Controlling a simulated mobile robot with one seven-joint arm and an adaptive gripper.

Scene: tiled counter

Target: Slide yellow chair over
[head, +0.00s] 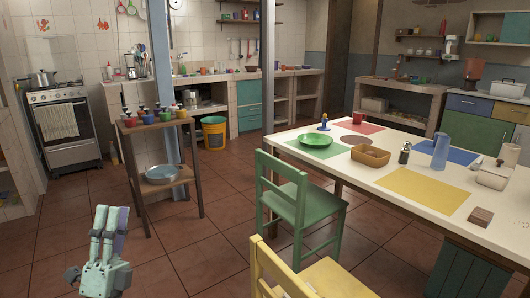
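The yellow chair (335,282) is at the bottom centre of the head view, cut off by the lower edge. Part of its backrest and seat show; its legs are hidden or out of frame. It stands beside the white table (330,159), in front of the green chair. My gripper (111,212) is at the bottom left, fingers pointing up, well apart from the yellow chair with floor showing between. No object shows in it. Its fingers look close together, but I cannot tell whether they are open or shut.
A green chair (300,198) stands just beyond the yellow one at the table. A small wooden stand (155,124) with several pots is left of centre. A yellow bucket (214,134) and a stove (66,125) are farther back. Tiled floor (195,262) is clear left of the chairs.

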